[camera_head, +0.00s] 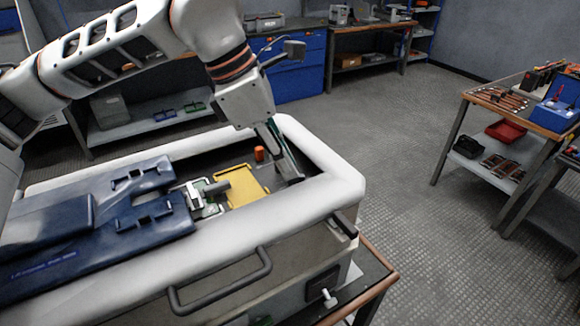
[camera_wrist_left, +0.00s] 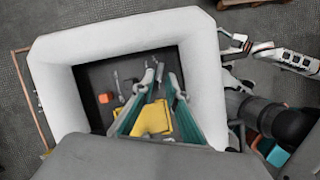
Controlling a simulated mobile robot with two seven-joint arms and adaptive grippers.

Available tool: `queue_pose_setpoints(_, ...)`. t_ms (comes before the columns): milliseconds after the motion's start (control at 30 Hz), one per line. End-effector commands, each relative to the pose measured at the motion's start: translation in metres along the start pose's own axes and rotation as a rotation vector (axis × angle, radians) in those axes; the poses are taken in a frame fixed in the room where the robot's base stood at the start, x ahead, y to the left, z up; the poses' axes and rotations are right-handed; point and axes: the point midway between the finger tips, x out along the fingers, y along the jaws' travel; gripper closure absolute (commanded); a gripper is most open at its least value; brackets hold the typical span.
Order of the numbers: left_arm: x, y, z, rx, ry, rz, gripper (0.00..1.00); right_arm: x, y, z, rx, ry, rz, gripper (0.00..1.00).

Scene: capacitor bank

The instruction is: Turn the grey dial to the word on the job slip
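My left gripper (camera_head: 288,168) reaches down inside the far end of the white padded frame. In the left wrist view its two teal-sided fingers (camera_wrist_left: 162,76) are apart with nothing seen between the tips. A short grey knob-like cylinder (camera_head: 216,187), possibly the grey dial, shows left of a yellow plate (camera_head: 247,184); my gripper is right of both and apart from the cylinder. The yellow plate also shows in the left wrist view (camera_wrist_left: 154,119), partly behind the fingers. No job slip or words can be made out. My right gripper cannot be made out for certain.
The white padded rim (camera_head: 333,172) surrounds the dark recess. An orange block (camera_head: 259,153) stands inside, beyond the yellow plate. A dark blue cover (camera_head: 95,215) fills the left part. A handle (camera_head: 220,283) juts from the near side. The floor to the right is clear before the benches.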

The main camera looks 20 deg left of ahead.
Motion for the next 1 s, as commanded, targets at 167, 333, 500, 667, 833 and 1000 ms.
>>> queue_pose_setpoints(167, 0.018, 0.0, 0.0, 0.001, 0.0, 0.0, 0.86, 0.0, 0.0, 0.001, -0.002, 0.0, 0.0, 0.31)
queue_pose_setpoints(333, 0.023, 0.0, 0.0, 0.0, -0.001, 0.0, 0.86, 0.001, 0.001, -0.002, -0.003, 0.005, 0.002, 0.31)
queue_pose_setpoints(500, 0.022, 0.0, 0.0, 0.001, -0.001, 0.001, 0.86, 0.004, 0.004, -0.008, -0.005, 0.015, 0.006, 0.31)
queue_pose_setpoints(667, 0.022, 0.0, 0.0, 0.001, -0.001, 0.001, 1.0, 0.005, 0.006, -0.011, -0.007, 0.021, 0.009, 0.31)
queue_pose_setpoints(833, 0.022, 0.0, 0.0, 0.003, -0.001, 0.0, 1.0, 0.005, 0.006, -0.011, -0.006, 0.02, 0.009, 0.31)
queue_pose_setpoints(1000, 0.021, 0.001, 0.001, 0.033, -0.002, -0.011, 1.0, 0.002, 0.006, -0.011, -0.005, 0.018, 0.008, 0.31)
